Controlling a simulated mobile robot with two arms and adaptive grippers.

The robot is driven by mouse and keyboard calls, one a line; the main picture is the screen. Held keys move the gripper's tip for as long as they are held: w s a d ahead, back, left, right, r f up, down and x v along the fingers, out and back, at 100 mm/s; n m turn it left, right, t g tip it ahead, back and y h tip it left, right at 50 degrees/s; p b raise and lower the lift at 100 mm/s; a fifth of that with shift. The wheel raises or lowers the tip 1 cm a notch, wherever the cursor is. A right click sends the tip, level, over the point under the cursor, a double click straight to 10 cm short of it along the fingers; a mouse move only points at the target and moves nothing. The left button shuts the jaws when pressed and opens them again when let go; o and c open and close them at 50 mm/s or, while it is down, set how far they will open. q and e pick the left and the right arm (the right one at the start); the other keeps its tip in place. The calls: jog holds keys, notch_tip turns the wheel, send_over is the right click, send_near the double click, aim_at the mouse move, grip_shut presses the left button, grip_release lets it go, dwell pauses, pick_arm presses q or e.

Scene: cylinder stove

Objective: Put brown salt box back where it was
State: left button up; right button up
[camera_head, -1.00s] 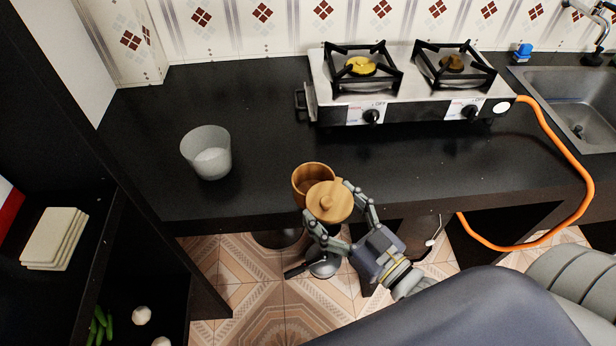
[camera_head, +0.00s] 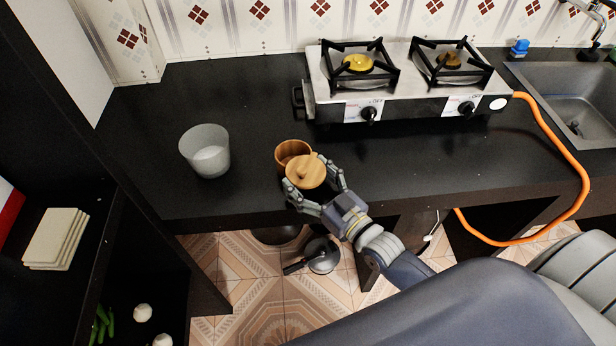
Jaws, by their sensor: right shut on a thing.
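The brown salt box (camera_head: 290,150) is a round wooden pot with its lid (camera_head: 306,171) swung aside, so part of its open top shows. It is at the front part of the black counter, right of a translucent cup. My right gripper (camera_head: 314,183) comes from the lower right with its fingers around the box and lid, shut on it. The fingers cover the box's near side, and I cannot tell if its base touches the counter. My left gripper is not in view.
The translucent cup (camera_head: 205,152) stands to the left on the black counter (camera_head: 250,95). A two-burner stove (camera_head: 405,85) is at the back, with an orange hose (camera_head: 570,150) running right. A sink (camera_head: 575,100) is at the right. Counter between cup and stove is clear.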

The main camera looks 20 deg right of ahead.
jog(key=shift+r, duration=0.1)
jog(key=o, duration=1.8)
jog(key=shift+f, duration=0.2)
jog(key=shift+c, duration=0.2)
jog(key=shift+o, duration=0.5)
jog(key=shift+r, duration=0.2)
jog(key=b+v, duration=0.1)
jog(key=v, duration=1.1)
